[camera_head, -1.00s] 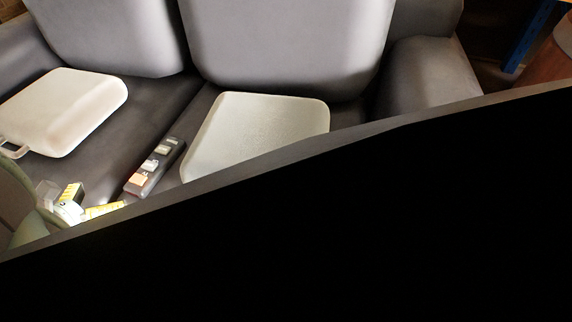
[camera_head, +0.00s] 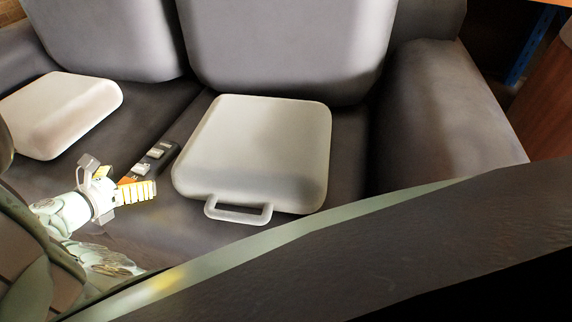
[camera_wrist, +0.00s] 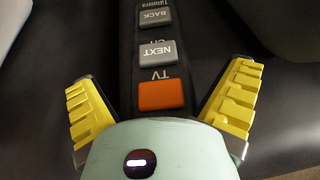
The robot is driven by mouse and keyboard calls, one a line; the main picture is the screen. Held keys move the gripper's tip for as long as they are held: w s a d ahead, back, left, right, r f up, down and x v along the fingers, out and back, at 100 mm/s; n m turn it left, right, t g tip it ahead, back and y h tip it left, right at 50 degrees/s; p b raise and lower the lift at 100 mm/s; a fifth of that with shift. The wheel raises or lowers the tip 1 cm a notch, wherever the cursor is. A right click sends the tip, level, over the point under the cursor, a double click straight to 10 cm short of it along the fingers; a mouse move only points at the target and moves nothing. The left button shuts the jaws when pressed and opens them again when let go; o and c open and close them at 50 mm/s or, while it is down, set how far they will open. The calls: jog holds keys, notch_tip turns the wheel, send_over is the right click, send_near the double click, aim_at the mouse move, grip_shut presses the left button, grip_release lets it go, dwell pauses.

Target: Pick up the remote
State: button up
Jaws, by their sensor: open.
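The remote (camera_head: 152,158) is a dark, narrow handset lying on the grey sofa seat, between two pale cushion-like cases. In the wrist view the remote (camera_wrist: 156,60) runs up the middle, with grey BACK and NEXT buttons and an orange TV button. My gripper (camera_head: 138,187) is at the near end of the remote in the head view, its yellow finger pads hiding that end. In the wrist view my gripper (camera_wrist: 163,100) is open, one yellow finger on each side of the remote, apart from it. The gripper's palm hides the remote's near end.
A pale case with a handle (camera_head: 255,150) lies close to the right of the remote. Another pale case (camera_head: 62,112) lies to the left. The sofa backrest (camera_head: 285,45) rises behind, and an armrest (camera_head: 440,110) stands at right.

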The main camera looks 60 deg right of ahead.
jog(key=c, duration=1.4)
jog(key=shift+r, duration=0.1)
